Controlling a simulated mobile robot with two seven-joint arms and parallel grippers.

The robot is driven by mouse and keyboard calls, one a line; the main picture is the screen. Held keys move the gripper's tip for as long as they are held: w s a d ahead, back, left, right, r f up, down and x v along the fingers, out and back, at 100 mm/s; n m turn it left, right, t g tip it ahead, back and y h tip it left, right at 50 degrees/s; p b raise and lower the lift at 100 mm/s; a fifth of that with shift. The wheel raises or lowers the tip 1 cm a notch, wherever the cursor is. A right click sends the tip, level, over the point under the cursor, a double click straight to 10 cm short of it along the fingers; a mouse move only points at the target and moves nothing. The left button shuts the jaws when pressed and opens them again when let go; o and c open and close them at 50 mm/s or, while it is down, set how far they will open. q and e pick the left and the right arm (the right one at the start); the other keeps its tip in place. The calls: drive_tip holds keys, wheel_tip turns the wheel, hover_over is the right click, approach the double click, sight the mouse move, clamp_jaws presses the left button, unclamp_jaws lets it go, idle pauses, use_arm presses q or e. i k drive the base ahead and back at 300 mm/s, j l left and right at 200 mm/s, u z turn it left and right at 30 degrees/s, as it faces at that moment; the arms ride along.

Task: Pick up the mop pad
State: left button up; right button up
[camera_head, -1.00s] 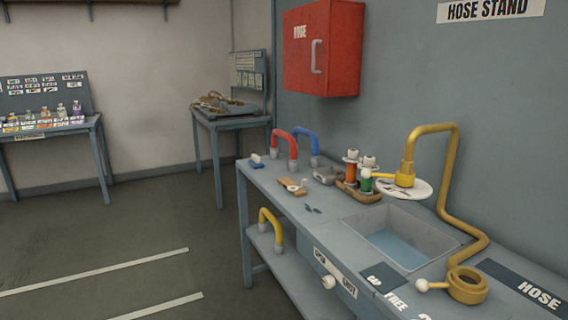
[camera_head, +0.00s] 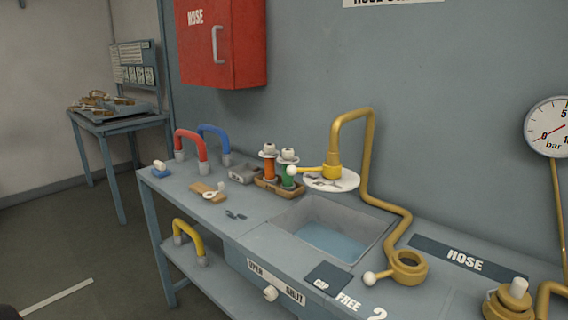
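A small blue pad with a white grip on top (camera_head: 160,169) lies at the left end of the grey bench; it looks like the mop pad, though it is small in view. It lies flat in front of the red hose loop, apart from it. Nothing holds it. Neither of my grippers can be made out in this view.
The bench (camera_head: 180,200) also carries red (camera_head: 190,134) and blue (camera_head: 213,129) hose loops, a wooden block (camera_head: 201,189), a bottle rack (camera_head: 278,187), a sink (camera_head: 330,232) and a tall brass pipe (camera_head: 368,170). A yellow hose (camera_head: 190,237) is on the lower shelf. Floor at left is clear.

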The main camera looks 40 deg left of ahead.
sight(160, 170)
drive_tip(key=j+z, duration=0.15)
drive_tip(key=j, duration=0.45)
drive_tip(key=j+z, duration=0.2)
drive_tip(key=j, duration=0.4)
drive_tip(key=k+j+z, duration=0.15)
drive_tip(key=j, duration=0.4)
drive_tip(key=k+j, duration=0.1)
drive_tip(key=j, duration=1)
drive_tip(key=k+j+z, duration=0.1)
drive_tip(key=j, duration=0.45)
drive_tip(key=k+j, duration=0.15)
drive_tip(key=j, duration=0.4)
drive_tip(key=k+j, duration=0.1)
drive_tip(key=j, duration=0.4)
drive_tip(key=j+z, duration=0.05)
